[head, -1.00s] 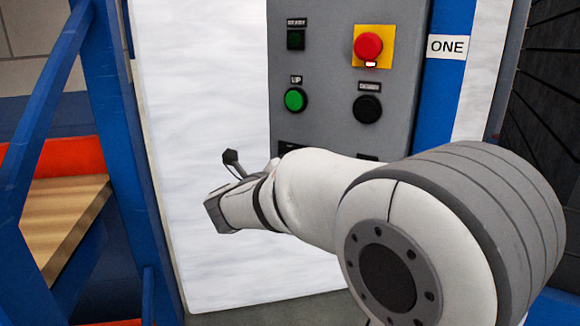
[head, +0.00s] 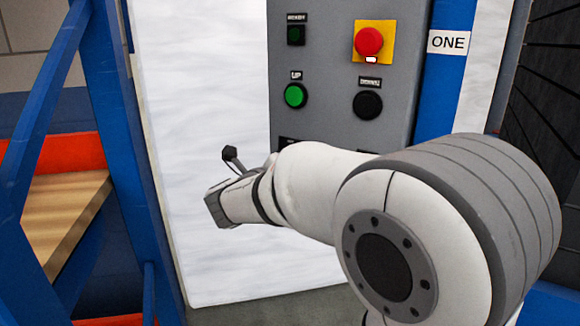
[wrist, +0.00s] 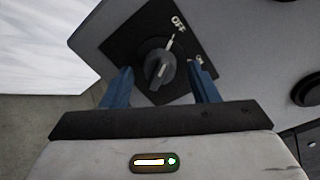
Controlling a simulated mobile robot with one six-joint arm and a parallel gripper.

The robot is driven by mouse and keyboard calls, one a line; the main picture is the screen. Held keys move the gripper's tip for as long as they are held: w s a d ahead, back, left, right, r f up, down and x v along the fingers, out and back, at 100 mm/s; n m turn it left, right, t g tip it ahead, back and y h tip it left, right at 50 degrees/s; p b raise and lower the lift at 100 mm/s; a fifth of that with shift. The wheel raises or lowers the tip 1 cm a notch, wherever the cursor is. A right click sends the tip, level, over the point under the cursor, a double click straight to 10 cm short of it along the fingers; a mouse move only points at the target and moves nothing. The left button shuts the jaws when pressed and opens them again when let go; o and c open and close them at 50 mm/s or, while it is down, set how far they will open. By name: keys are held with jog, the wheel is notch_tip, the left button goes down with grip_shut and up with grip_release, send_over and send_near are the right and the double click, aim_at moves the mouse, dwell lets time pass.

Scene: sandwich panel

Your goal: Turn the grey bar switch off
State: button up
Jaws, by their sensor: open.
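The grey bar switch (wrist: 160,70) sits on a black square plate (wrist: 128,42) in the wrist view. OFF is printed above it and ON to its right. Its bar slants to the upper right, roughly in line with a white mark and the OFF label. My gripper (wrist: 161,84) is open, with one blue finger on each side of the switch. I cannot tell whether either finger touches it. In the head view my arm hides the switch, and the fingers do not show.
The grey control panel (head: 335,72) carries a green UP button (head: 295,96), a black button (head: 367,104) and a red button (head: 368,41) on yellow. A blue post marked ONE (head: 448,42) stands to the right. Blue framing (head: 110,100) stands on the left.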

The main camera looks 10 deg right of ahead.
jog(key=p+v, duration=0.1)
jog(key=v, duration=0.6)
jog(key=shift+s+a, duration=0.25)
jog(key=shift+s, duration=0.1)
jog(key=shift+r, duration=0.1)
jog(key=a+r+n+t+y+p, duration=0.1)
jog(key=a+r+n+y+p, duration=0.1)
jog(key=r+n+y+p, duration=0.55)
jog(key=a+r+n+t+y+p, duration=0.1)
jog(key=a+r+n+y+p, duration=0.15)
jog(key=n+y+p, duration=0.6)
jog(key=s+d+n+g+h+p, duration=0.1)
jog(key=s+d+n+g+p, duration=0.2)
jog(key=s, duration=0.4)
jog(key=s+d+f+n+g+h+p, duration=0.1)
jog(key=s+d+n+g+p, duration=0.2)
jog(key=s+n+g, duration=0.2)
jog(key=s+d+f+n+g+h+p, duration=0.1)
jog(key=s+d+n+g+h+p, duration=0.1)
jog(key=s+n, duration=0.7)
jog(key=shift+s+d+g+p, duration=0.45)
jog(key=shift+d+g+p, duration=0.2)
jog(key=shift+d+g, duration=0.3)
